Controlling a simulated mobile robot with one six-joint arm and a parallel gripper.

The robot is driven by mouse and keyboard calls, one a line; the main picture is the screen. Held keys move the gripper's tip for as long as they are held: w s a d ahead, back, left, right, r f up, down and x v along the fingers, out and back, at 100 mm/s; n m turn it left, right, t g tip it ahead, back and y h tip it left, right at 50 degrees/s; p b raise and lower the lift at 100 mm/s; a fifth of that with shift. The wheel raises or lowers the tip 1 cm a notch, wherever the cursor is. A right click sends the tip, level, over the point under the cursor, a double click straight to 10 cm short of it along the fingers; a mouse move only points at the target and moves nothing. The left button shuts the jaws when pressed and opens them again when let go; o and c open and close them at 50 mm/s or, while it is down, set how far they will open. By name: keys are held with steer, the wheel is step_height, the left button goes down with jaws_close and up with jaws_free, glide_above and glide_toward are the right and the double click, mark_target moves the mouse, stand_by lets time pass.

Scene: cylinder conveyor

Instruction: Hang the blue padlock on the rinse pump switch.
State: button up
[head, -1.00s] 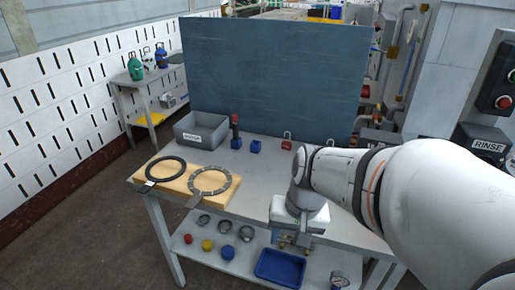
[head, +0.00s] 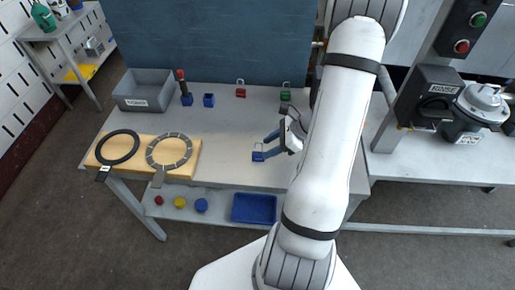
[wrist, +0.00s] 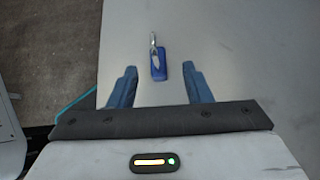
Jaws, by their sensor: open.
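The blue padlock (head: 258,156) lies on the bench near its front edge. In the wrist view, the padlock (wrist: 159,68) shows its blue body and metal shackle, with the shackle pointing away from my gripper. My gripper (head: 268,145) is open, with its two blue fingers reaching toward the padlock. In the wrist view, the padlock appears centred between the fingertips (wrist: 160,69), with a gap on both sides. I cannot tell the height between fingers and padlock. The rinse pump switch (head: 430,100) is a dark box labelled RINSE at the right, with a black handle.
A red padlock (head: 241,92) and a green padlock (head: 286,95) stand at the bench back. A grey bin (head: 145,103) and a wooden board with two rings (head: 190,172) are at left. A pump (head: 480,105) stands beside the switch.

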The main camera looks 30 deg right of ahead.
mark_target(257, 153)
steer(key=shift+x, duration=0.8)
steer(key=p+x, duration=0.1)
steer(key=x, duration=0.3)
steer(key=shift+a+f, duration=0.15)
steer(key=shift+a, duration=0.05)
steer(key=shift+c, duration=0.2)
jaws_close()
